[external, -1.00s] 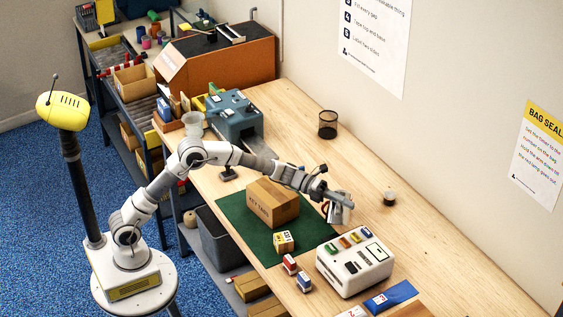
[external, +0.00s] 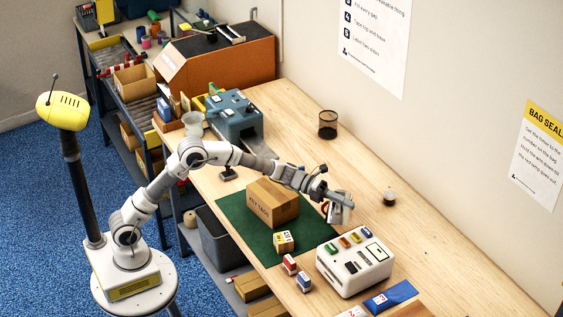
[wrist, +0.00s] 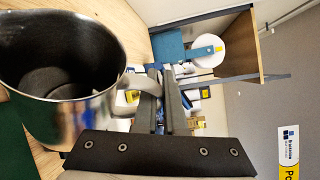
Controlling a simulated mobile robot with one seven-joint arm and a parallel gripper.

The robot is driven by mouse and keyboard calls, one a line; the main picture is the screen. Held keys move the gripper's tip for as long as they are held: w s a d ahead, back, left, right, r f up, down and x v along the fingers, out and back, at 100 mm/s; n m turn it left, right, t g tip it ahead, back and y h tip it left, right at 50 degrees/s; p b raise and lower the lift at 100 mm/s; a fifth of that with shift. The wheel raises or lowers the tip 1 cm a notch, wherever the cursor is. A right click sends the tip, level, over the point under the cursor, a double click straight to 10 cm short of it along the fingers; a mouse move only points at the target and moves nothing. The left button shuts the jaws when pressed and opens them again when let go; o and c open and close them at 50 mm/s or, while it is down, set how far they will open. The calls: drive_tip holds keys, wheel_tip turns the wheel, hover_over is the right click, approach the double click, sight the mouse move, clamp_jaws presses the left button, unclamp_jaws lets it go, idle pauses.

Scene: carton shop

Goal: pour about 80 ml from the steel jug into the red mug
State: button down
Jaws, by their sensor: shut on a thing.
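My gripper (wrist: 161,92) is shut on the handle of the steel jug (wrist: 75,115), which fills the left of the wrist view. Its open mouth faces the camera and the inside looks dark; I cannot tell how much liquid is in it. In the external view the jug (external: 344,212) shows small and partly covered at my gripper (external: 334,197), above the bench right of the cardboard box. I cannot make out a red mug in either view; it may be hidden behind the arm, the jug or the box.
A taped cardboard box (external: 272,203) stands on a green mat (external: 232,212). A white device with coloured buttons (external: 352,268) is in front of the jug. A mesh cup (external: 327,125) and a small jar (external: 389,198) stand toward the wall, with clear bench between them.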

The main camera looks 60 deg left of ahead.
sight(344, 221)
drive_tip(key=shift+d+f, duration=0.1)
drive_tip(key=f+b, duration=0.1)
drive_tip(key=s+d+f+m+b, duration=0.1)
drive_tip(key=b, duration=0.1)
drive_tip(key=shift+m+y+b, duration=0.3)
drive_tip(key=s+d+m+y+b, duration=0.1)
drive_tip(key=s+d+m+b, duration=0.1)
drive_tip(key=d+m+b, duration=0.1)
drive_tip(key=shift+s+d+f+y, duration=0.15)
drive_tip(key=shift+s+f+y, duration=0.05)
drive_tip(key=shift+s+y, duration=0.2)
drive_tip(key=shift+s+d+f+m+t+y+b, duration=0.1)
drive_tip(key=shift+s+d+m+t+y+b, duration=0.1)
drive_tip(key=shift+s+d+m+y+b, duration=0.3)
drive_tip(key=shift+s+d+f+m+t+y+b, duration=0.1)
drive_tip(key=shift+s+d+m+t+y, duration=0.2)
drive_tip(key=shift+m, duration=0.4)
drive_tip(key=shift+w, duration=0.15)
idle(1.1)
